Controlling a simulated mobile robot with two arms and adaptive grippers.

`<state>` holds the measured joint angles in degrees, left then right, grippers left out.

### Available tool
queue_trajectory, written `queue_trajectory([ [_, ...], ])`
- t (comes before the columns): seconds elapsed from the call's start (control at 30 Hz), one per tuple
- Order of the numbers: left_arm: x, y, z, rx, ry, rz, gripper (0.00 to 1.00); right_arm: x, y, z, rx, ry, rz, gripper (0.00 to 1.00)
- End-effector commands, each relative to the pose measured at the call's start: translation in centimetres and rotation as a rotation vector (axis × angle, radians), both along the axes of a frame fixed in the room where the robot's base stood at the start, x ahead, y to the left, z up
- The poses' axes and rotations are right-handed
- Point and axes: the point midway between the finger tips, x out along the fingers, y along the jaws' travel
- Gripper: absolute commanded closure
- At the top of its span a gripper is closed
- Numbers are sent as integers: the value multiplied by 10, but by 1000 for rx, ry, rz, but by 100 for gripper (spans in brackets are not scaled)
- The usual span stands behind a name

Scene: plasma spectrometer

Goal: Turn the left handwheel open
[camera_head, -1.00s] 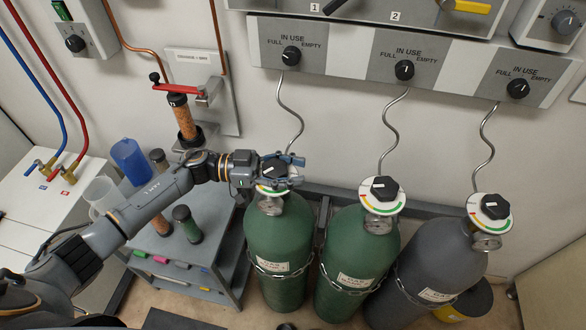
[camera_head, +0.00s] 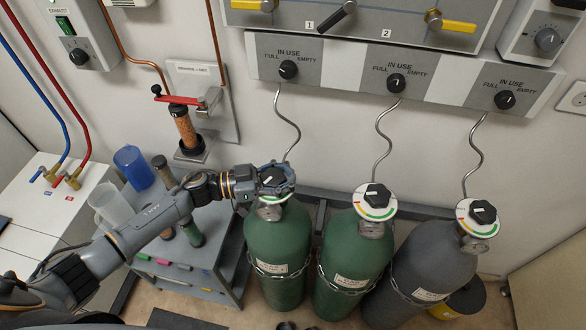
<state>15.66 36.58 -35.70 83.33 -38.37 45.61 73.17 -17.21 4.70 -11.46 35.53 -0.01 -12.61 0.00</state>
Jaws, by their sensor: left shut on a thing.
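The left handwheel (camera_head: 271,178) is a black knob with a white pointer line, on top of the left green gas cylinder (camera_head: 278,240). My left gripper (camera_head: 284,178) reaches in from the left and is shut on the knob, with its fingers around the sides. The gripper hides most of the dial under the knob; a sliver of coloured rim shows below. The middle handwheel (camera_head: 377,195) and right handwheel (camera_head: 483,212) stand free on their white dials. My right gripper is out of view.
A second green cylinder (camera_head: 356,255) and a grey cylinder (camera_head: 440,270) stand close to the right, strapped by chains. A grey cart (camera_head: 215,250) with bottles is under my left arm. The IN USE panel (camera_head: 340,70) is on the wall above.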

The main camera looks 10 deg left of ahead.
Motion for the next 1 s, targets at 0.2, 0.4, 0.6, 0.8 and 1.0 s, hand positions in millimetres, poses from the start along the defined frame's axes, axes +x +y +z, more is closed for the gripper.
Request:
queue_trajectory([
  [0.2, 7, 6, 6, 1, 3, 211, 93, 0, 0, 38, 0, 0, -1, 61],
  [0.4, 13, 11, 4, -1, 3, 402, 94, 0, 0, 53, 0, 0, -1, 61],
  [0.6, 17, 16, 1, -3, 4, 591, 95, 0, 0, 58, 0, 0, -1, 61],
  [0.8, 20, 21, -1, -5, 5, 760, 94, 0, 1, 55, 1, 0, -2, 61],
  [1.0, 23, 25, -1, -6, 4, 890, 95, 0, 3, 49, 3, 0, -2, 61],
])
